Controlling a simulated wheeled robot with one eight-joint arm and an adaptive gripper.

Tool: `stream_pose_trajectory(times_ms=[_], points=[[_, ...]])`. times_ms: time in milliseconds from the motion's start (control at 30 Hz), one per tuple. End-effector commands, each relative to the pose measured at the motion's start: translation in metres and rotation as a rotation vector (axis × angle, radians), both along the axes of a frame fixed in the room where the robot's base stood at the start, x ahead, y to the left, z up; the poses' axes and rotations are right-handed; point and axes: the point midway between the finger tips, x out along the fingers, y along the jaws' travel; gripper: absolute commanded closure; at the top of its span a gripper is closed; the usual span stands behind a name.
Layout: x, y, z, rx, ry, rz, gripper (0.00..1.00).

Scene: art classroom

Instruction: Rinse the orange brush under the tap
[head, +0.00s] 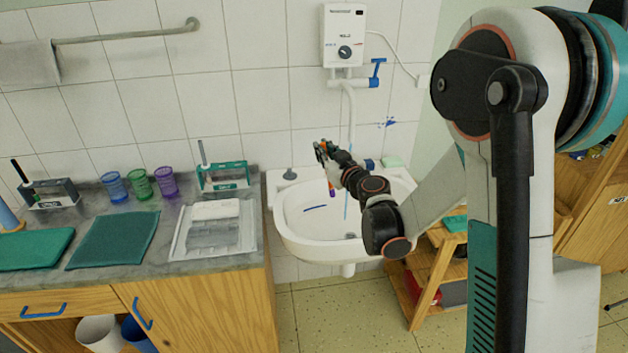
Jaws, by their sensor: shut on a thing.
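My gripper (325,154) is shut on the orange brush (332,186) above the white sink (294,226). The brush points down; its lower part shows reddish orange with a dark purple-blue end, and the gripper hides much of the rest. The tap (351,106) hangs from the white water heater on the wall, with a blue lever handle (376,72). A thin blue-tinted stream (347,203) drops below the spout into the basin, to the right of the brush. The brush looks apart from it, though depth is hard to judge.
A blue streak (315,208) marks the basin. The counter (180,262) at left holds coloured cups (139,183), a clear tray (212,240) and green mats (113,240). A wooden shelf (436,270) stands right of the sink. A towel rail (125,34) crosses the wall.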

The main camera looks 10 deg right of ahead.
Motion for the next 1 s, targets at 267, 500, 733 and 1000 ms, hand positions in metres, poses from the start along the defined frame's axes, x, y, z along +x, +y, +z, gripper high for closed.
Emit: stream_pose_trajectory(times_ms=[267,500,733,1000], points=[[0.023,0.031,-0.040,-0.271,-0.025,0.378,1.00],[0.013,0.039,-0.074,-0.483,-0.127,0.693,1.00],[0.005,0.037,-0.084,-0.549,-0.181,0.802,1.00],[0.015,0.025,-0.084,-0.552,-0.183,0.807,1.00]])
